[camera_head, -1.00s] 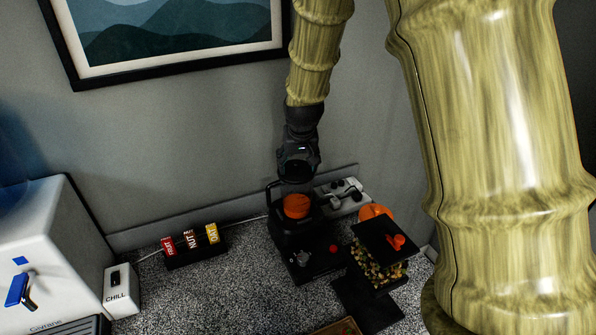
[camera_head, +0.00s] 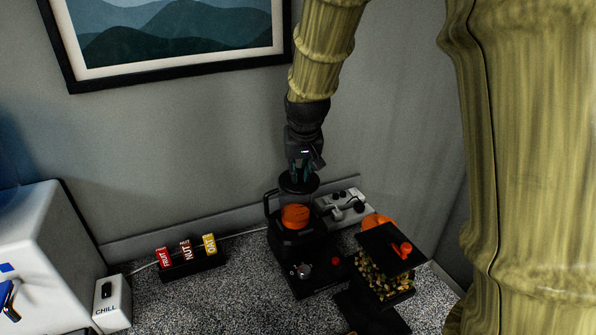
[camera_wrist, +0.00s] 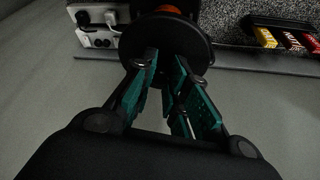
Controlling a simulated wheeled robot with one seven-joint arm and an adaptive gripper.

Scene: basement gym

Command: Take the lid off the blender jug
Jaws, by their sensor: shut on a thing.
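The blender jug (camera_head: 270,203) is clear with a black handle and has orange contents (camera_head: 295,215) low inside. It stands on its black base (camera_head: 306,262) by the wall. The lid (camera_head: 299,184), a dark round disc, is at the jug's top; whether it still touches the rim I cannot tell. My gripper (camera_head: 300,174) points down from above, shut on the lid. In the wrist view, the teal-padded fingers of my gripper (camera_wrist: 166,58) meet the dark lid (camera_wrist: 195,40). The part between the fingertips is mostly hidden.
A power strip (camera_head: 350,203) lies behind the jug. A black-lidded food container (camera_head: 387,275) stands close on the right. A rack with FRUIT, NUT and OAT bars (camera_head: 192,265) and a CHILL box (camera_head: 112,304) are left. Speckled counter (camera_head: 235,295) is free between rack and blender.

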